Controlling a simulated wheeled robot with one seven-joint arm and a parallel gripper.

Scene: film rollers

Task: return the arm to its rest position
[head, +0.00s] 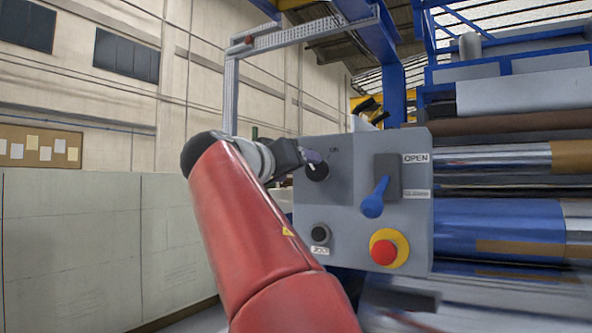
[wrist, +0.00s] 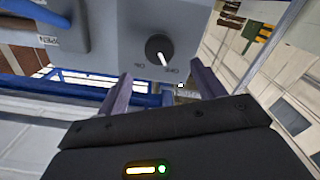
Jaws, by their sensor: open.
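My red arm (head: 250,230) reaches up from the bottom of the head view to the grey control panel (head: 362,240). My gripper (head: 311,157) is at the panel's upper left, partly in front of a black rotary knob (head: 318,172). In the wrist view my gripper (wrist: 164,82) has its two fingers well apart, with nothing between them. There the knob (wrist: 158,47) shows whole, just beyond the fingertips and outside the fingers. Its white pointer line slants toward the small labels beside it. I cannot tell whether a fingertip touches the panel.
The panel also carries a blue lever (head: 375,198), a red stop button (head: 384,251) on yellow and a black jog button (head: 320,234). Film rollers (head: 510,220) stand to the right. A pale low wall (head: 100,240) is at left, with open space above it.

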